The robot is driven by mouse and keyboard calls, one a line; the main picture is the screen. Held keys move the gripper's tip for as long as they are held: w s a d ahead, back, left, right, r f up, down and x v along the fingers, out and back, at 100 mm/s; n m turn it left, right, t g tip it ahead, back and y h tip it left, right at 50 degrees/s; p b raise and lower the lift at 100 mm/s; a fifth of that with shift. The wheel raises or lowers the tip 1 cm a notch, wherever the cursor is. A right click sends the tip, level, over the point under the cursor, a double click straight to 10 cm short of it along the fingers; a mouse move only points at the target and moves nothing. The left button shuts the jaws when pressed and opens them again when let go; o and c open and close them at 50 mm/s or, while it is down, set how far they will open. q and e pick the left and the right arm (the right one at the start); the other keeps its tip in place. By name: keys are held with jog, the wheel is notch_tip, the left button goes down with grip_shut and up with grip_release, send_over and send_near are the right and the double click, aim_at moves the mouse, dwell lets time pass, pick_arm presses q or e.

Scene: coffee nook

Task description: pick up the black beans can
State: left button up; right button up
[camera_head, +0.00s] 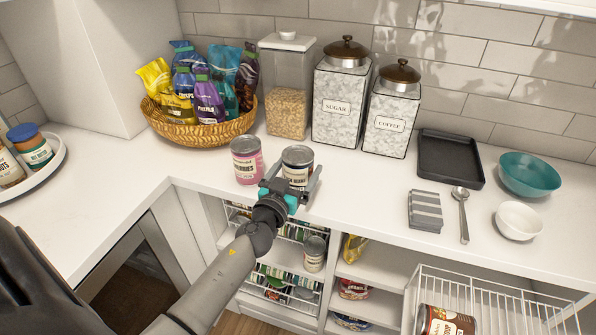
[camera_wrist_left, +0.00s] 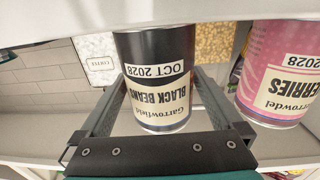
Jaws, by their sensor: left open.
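The black beans can (camera_head: 298,166) stands upright on the white counter near its front edge. It has a dark label with a cream band. My left gripper (camera_head: 294,184) is open at the can, with a finger on each side of it. In the left wrist view, which shows things upside down, the black beans can (camera_wrist_left: 158,80) is between the two open fingers (camera_wrist_left: 160,95). I cannot tell whether the fingers touch it. The gripper hides the can's lower part in the head view. My right gripper is not in view.
A pink berries can (camera_head: 246,160) stands close to the left of the black beans can. Behind are a snack basket (camera_head: 200,130), a cereal container (camera_head: 287,85), and the sugar (camera_head: 340,100) and coffee (camera_head: 391,115) canisters. A wire basket (camera_head: 490,300) is lower right.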

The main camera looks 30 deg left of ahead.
pick_arm(q)
jog(key=shift+w, duration=0.3)
jog(key=c, duration=1.5)
